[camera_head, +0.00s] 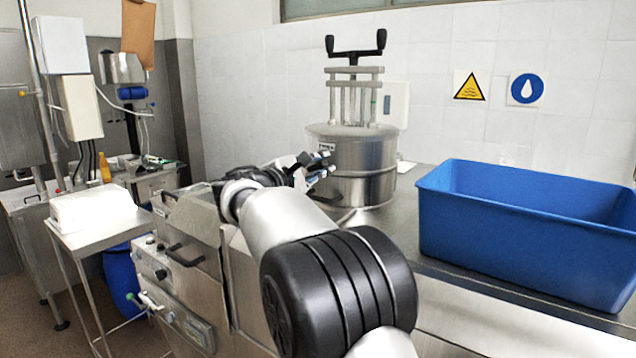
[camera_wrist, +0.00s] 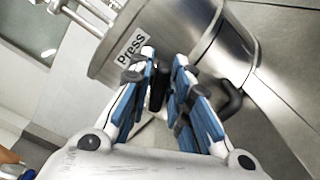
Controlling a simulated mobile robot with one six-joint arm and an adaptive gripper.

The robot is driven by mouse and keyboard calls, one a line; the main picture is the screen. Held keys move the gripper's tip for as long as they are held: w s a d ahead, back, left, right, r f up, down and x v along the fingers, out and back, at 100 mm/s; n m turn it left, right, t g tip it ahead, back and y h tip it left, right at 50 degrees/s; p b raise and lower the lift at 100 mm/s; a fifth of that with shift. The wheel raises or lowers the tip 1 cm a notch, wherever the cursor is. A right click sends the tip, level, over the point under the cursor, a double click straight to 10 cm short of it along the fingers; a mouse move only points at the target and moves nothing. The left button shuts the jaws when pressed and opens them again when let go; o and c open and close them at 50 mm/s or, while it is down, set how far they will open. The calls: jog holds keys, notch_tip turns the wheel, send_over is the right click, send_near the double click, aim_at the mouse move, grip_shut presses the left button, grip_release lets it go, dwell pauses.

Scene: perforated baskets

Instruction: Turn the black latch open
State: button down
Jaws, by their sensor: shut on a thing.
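A steel press drum labelled "press" (camera_head: 362,165) stands on the steel counter, and its wall also fills the upper part of the wrist view (camera_wrist: 190,35). My gripper (camera_head: 318,166) is at the drum's left side. In the wrist view its blue-padded fingers (camera_wrist: 164,75) point towards the drum wall, close together, with the black latch (camera_wrist: 157,95) between them. The latch is mostly hidden by the fingers, and its turn angle cannot be made out. In the head view I cannot tell it from the gripper.
A curved black handle (camera_wrist: 231,102) sticks out from the drum just right of my fingers. A black T-shaped crank (camera_head: 355,50) tops the press. A big blue tub (camera_head: 480,235) stands on the counter at right. A steel machine (camera_head: 185,255) is at left.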

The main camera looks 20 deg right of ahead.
jog(key=m+b, duration=0.5)
jog(key=shift+f, duration=0.2)
dwell(0.4)
jog(key=c, duration=1.6)
grip_release()
jog(key=shift+r, duration=0.1)
jog(key=shift+c, duration=0.2)
jog(key=shift+a, duration=0.1)
jog(key=v, duration=1.2)
